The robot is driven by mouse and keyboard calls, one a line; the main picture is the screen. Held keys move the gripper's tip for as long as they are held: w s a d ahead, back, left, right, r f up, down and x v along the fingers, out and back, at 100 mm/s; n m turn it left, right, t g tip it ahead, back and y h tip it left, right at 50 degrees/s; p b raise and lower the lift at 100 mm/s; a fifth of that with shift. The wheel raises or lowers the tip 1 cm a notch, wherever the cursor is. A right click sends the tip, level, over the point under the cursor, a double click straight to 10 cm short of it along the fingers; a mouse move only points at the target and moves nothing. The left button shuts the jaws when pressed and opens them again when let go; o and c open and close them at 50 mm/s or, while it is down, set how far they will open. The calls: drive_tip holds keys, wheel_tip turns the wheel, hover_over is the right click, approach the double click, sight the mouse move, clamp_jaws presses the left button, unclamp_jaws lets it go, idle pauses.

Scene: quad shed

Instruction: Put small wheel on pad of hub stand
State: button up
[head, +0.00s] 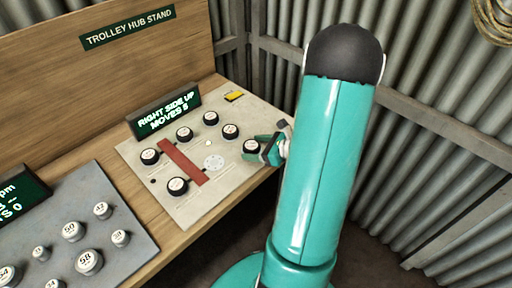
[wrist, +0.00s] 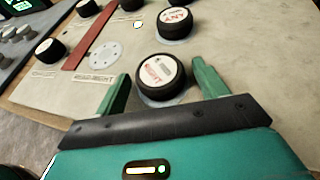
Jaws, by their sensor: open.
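A small black wheel (wrist: 163,77) with a white and red cap reading roughly "RIGHT" sits on a grey round base. It also shows in the head view (head: 251,147) at the right side of the hub stand board (head: 195,208). My gripper (head: 266,150) is open, with one green finger on each side of this wheel in the wrist view; whether they touch it I cannot tell. A bare pale round pad (head: 214,162) with small holes lies right of the red bar (head: 182,160); the pad shows in the wrist view (wrist: 106,53) too.
Several similar wheels, such as one at the front (head: 177,186), stand around the red bar. A display (head: 165,111) reads "RIGHT SIDE UP MOVES 5". A yellow block (head: 234,96) lies at the back. A grey panel (head: 125,232) with white knobs is at left.

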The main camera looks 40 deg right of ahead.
drive_tip(key=v, duration=1.2)
drive_tip(key=w+a+r+n+g+y, duration=0.15)
drive_tip(key=a+r+n+g, duration=0.25)
drive_tip(key=a+n, duration=0.55)
drive_tip(key=w+a+r+n+g, duration=0.3)
drive_tip(key=a+r+n+g, duration=0.3)
drive_tip(key=a, duration=0.6)
drive_tip(key=s+a+r+n+t+h, duration=0.2)
drive_tip(key=s+a+r+n+h, duration=0.2)
drive_tip(key=a+n, duration=0.6)
wheel_tip(320, 180, up, 4)
drive_tip(key=n+h, duration=0.2)
drive_tip(key=n, duration=0.4)
drive_tip(key=shift+t, duration=0.4)
